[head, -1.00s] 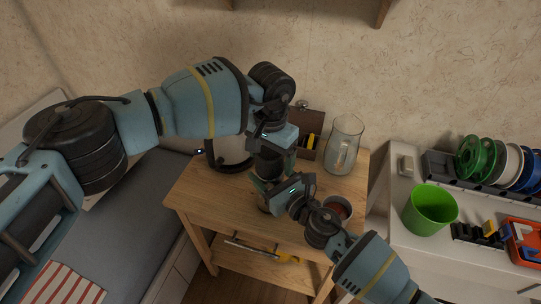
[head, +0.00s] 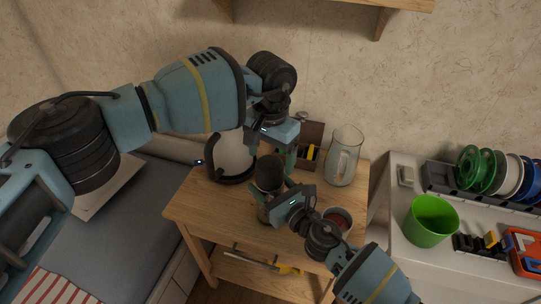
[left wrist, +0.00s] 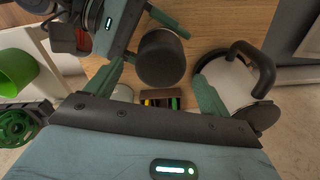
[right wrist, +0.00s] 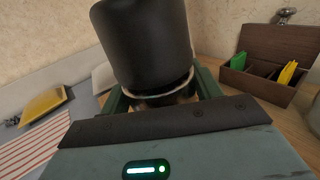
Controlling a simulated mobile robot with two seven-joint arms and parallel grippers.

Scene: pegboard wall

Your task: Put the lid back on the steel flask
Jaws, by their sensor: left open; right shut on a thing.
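The black lid (head: 269,171) sits on top of the steel flask (head: 263,212) on the small wooden table. In the right wrist view the lid (right wrist: 146,42) rests over the flask's shiny neck (right wrist: 168,97), with a pale rim between them; I cannot tell whether it is fully seated. My right gripper (right wrist: 163,98) is shut on the flask just below the lid. My left gripper (head: 272,153) is open and empty, above and behind the lid. In the left wrist view the lid (left wrist: 161,58) shows between the spread fingers, apart from both.
A white kettle (head: 232,155) with a black handle stands close left of my left gripper. A wooden tea box (head: 311,135) and a glass pitcher (head: 344,158) stand behind. A red-filled container (head: 337,218) is near my right wrist. A green bucket (head: 431,222) is on the right-hand counter.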

